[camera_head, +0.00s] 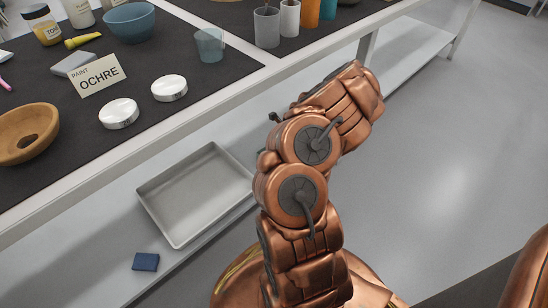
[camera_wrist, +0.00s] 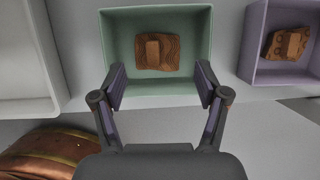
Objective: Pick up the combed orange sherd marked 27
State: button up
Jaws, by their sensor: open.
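In the wrist view, an orange-brown sherd (camera_wrist: 170,53) with curved combed lines lies in a green bin (camera_wrist: 118,27). A small lighter rectangular patch sits on its face; no number is readable. My gripper (camera_wrist: 160,83) is open and empty, its two fingers spread over the near side of the green bin, with the sherd beyond and between them. A second brown sherd (camera_wrist: 277,43) with a patch lies in a purple bin (camera_wrist: 258,30) to the right. Its mark is also unreadable. In the head view the gripper and both sherds are not visible.
A pale empty tray (camera_wrist: 22,60) stands left of the green bin in the wrist view. In the head view, a dark-topped table holds a wooden bowl (camera_head: 28,132), an OCHRE card (camera_head: 98,75) and cups; a grey tray (camera_head: 182,238) and blue block (camera_head: 145,262) lie on the lower shelf.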

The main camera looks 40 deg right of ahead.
jog(key=shift+w+b+x, duration=0.25)
jog(key=shift+b+x, duration=1.45)
jog(key=shift+x, duration=0.8)
jog(key=shift+a+r, duration=0.1)
jog(key=shift+a, duration=0.1)
jog(key=c, duration=0.9)
jog(key=shift+r, duration=0.1)
